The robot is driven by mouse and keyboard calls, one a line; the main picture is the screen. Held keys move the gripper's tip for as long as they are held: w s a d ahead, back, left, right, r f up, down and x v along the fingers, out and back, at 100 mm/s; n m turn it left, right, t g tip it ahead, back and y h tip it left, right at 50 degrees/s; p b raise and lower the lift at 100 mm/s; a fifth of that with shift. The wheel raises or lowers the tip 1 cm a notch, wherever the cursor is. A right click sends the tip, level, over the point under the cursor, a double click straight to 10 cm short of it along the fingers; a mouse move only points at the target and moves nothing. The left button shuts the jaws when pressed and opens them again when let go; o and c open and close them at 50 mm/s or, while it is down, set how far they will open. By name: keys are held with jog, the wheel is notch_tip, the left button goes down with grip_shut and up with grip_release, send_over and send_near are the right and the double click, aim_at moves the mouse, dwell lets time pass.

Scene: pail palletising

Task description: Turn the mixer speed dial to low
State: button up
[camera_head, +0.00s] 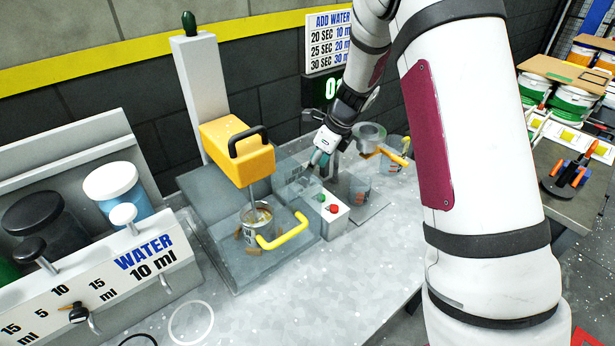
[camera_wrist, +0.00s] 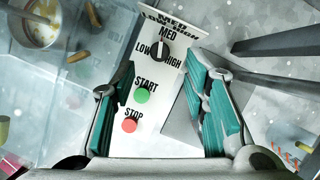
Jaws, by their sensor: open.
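The mixer speed dial (camera_wrist: 160,51) is a black round knob with a pale pointer line, seen in the wrist view above the green START and red STOP buttons. LOW is printed at its left, MED above and HIGH at its right; the pointer appears to face up toward MED. The dial sits on the white control box (camera_wrist: 157,142), which also shows in the head view (camera_head: 335,222), where I cannot make out the dial. My gripper (camera_wrist: 164,76) is open and empty, its teal pads on either side of the panel near the dial. It also shows in the head view (camera_head: 320,160).
The yellow mixer head (camera_head: 237,150) stands left of the box, over a can (camera_head: 256,217) inside a clear guard with a yellow handle (camera_head: 283,232). A water dispenser (camera_head: 140,266) is at the left. The front bench is mostly clear.

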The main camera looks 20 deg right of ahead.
jog(key=shift+x, duration=3.2)
grip_shut()
